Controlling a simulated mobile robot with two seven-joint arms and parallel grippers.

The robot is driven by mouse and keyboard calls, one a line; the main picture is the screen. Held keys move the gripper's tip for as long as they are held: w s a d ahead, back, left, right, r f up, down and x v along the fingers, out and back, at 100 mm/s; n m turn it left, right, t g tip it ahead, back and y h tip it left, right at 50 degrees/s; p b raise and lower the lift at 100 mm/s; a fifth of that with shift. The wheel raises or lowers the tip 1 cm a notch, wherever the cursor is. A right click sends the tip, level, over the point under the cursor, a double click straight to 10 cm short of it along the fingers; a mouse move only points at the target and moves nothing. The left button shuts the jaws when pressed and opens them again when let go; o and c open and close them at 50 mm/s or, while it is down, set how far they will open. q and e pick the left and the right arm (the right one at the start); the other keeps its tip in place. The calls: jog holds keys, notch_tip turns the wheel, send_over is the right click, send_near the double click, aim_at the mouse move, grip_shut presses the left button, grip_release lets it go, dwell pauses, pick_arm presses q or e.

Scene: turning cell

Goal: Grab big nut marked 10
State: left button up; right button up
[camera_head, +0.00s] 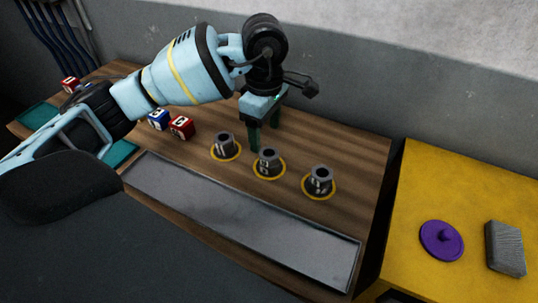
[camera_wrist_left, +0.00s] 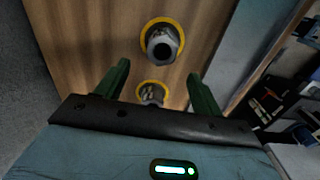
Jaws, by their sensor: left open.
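Three dark grey big nuts stand in a row on the wooden table, each on a yellow ring: a left nut (camera_head: 224,143), a middle nut (camera_head: 268,161) and a right nut (camera_head: 319,181). They bear pale marks too small to read surely, so I cannot tell which is 10. My left gripper (camera_head: 263,138) is open and empty, fingers pointing down, just behind the left and middle nuts. In the left wrist view, one nut (camera_wrist_left: 162,46) lies beyond the green fingertips (camera_wrist_left: 158,73) and another nut (camera_wrist_left: 152,93) shows between the fingers, partly hidden by the gripper body.
A long grey metal tray (camera_head: 240,215) lies in front of the nuts. Red (camera_head: 181,127) and blue (camera_head: 158,119) lettered blocks stand left of them. A yellow table (camera_head: 440,190) at right holds a purple lid (camera_head: 441,240) and a grey block (camera_head: 505,248). A wall rises behind.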

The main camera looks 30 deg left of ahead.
aim_at(269, 152)
pick_arm(q)
jog(key=shift+d+f+p, duration=0.15)
jog(key=shift+d+f, duration=0.1)
jog(key=shift+f, duration=0.9)
jog(key=shift+d+f+p, duration=0.15)
jog(key=shift+d+f, duration=0.05)
jog(key=shift+f, duration=1.4)
jog(key=c, duration=1.2)
jog(key=shift+r, duration=0.15)
jog(key=shift+r, duration=0.5)
notch_tip(269, 152, up, 2)
jog(key=shift+r, duration=0.2)
jog(key=s+a+b, duration=0.1)
jog(key=s+a, duration=0.1)
jog(key=s, duration=0.5)
jog(key=s+a+r, duration=0.1)
jog(key=s+a, duration=0.2)
jog(key=s, duration=0.5)
jog(key=shift+s+r+b, duration=0.15)
jog(key=shift+r+b, duration=0.05)
jog(key=shift+b, duration=0.15)
